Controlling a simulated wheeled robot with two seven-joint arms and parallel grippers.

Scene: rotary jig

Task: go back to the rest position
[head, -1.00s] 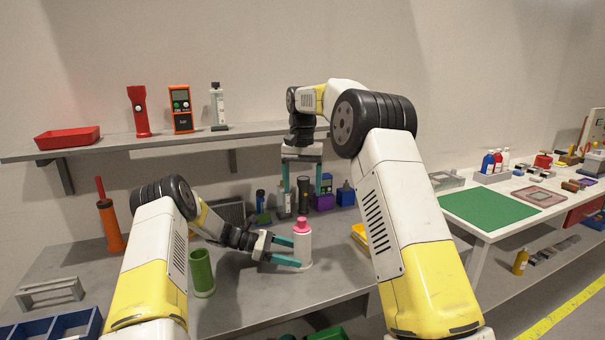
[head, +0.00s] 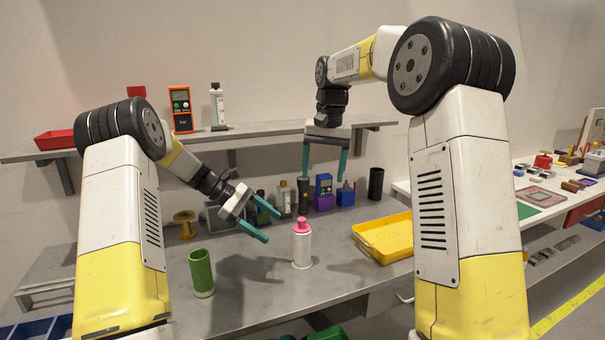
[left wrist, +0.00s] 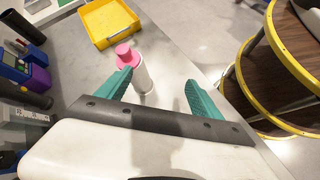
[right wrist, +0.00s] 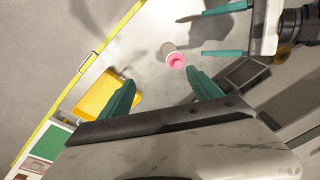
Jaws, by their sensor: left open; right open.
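My left gripper (head: 256,220) is open and empty. It is raised above the grey workbench, to the left of a white bottle with a pink cap (head: 302,246) and apart from it. The bottle stands upright on the bench and also shows beyond the open jaws in the left wrist view (left wrist: 143,77). My right gripper (head: 325,163) is open and empty, fingers pointing down, higher up and behind the bottle. In the right wrist view the bottle (right wrist: 172,56) stands beyond the fingers, with the left gripper's fingers (right wrist: 226,30) at the upper right.
A green cylinder (head: 202,274) stands left of the bottle, a yellow tray (head: 385,238) to its right. A wall shelf (head: 265,134) holds a red tray (head: 55,140), an orange meter (head: 181,108) and a white bottle. Several small items line the bench's back. Bare bench lies around the bottle.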

